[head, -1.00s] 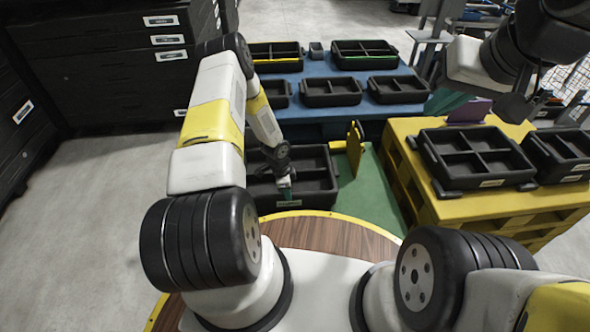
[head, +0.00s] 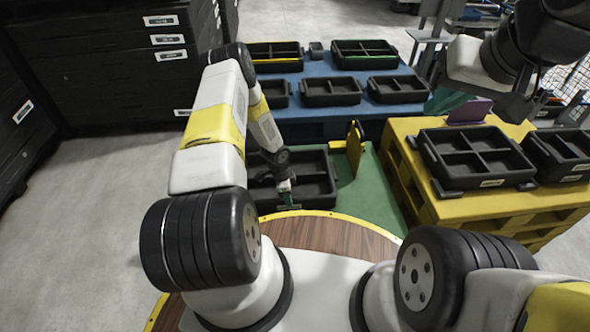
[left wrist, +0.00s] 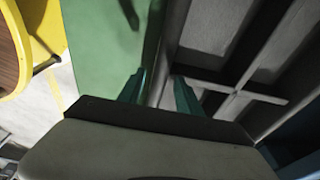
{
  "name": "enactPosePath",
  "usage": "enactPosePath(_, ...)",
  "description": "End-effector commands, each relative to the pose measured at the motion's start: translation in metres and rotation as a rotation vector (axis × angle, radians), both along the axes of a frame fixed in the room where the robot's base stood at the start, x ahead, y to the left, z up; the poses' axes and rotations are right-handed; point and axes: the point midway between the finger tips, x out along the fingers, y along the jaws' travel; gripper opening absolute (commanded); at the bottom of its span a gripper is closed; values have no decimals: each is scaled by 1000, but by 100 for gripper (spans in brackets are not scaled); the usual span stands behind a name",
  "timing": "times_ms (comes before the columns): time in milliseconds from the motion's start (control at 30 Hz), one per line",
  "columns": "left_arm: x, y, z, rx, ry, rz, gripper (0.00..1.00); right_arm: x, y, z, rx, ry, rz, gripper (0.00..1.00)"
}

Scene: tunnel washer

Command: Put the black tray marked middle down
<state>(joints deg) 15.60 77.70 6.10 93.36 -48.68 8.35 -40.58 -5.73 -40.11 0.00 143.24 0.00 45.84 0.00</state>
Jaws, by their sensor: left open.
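The black tray (head: 318,193) with compartments stands on the green surface (head: 368,195) in front of me, beside a yellow upright stop. The label on its near side is too small to read. My left gripper (head: 288,198) is at its near wall, pointing down. In the left wrist view the two teal fingertips (left wrist: 158,92) are apart, with the tray's wall (left wrist: 172,50) between them and the tray's compartments to the right. My arm hides part of the tray's left side in the head view. My right gripper (head: 515,106) is at the upper right, dark and partly unclear.
A yellow pallet (head: 440,205) at the right holds two black trays (head: 478,184). A blue platform (head: 365,108) behind holds several more trays. A yellow upright stop (head: 355,150) stands right of the tray. My round wooden top is in front.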

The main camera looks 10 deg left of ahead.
Motion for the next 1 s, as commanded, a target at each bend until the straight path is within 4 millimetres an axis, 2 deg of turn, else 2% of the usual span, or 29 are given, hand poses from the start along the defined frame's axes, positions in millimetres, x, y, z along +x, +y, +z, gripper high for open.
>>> enactPosePath(167, 1, 4, 27, 0, -4, 2, 42, 0, 0, 0, 0, 0, 0, 0)
enactPosePath(500, -5, 14, 96, -1, -2, 2, 42, 0, 0, 0, 0, 0, 0, 0)
enactPosePath(767, -3, 19, 127, 7, -7, 12, 42, 0, 0, 0, 0, 0, 0, 0)
enactPosePath(867, 5, 26, 160, 32, -24, 58, 42, 0, 0, 0, 0, 0, 0, 0)
enactPosePath(967, 14, 35, 216, 66, -52, 146, 42, 0, 0, 0, 0, 0, 0, 0)
enactPosePath(1000, 15, 37, 243, 77, -66, 189, 42, 0, 0, 0, 0, 0, 0, 0)
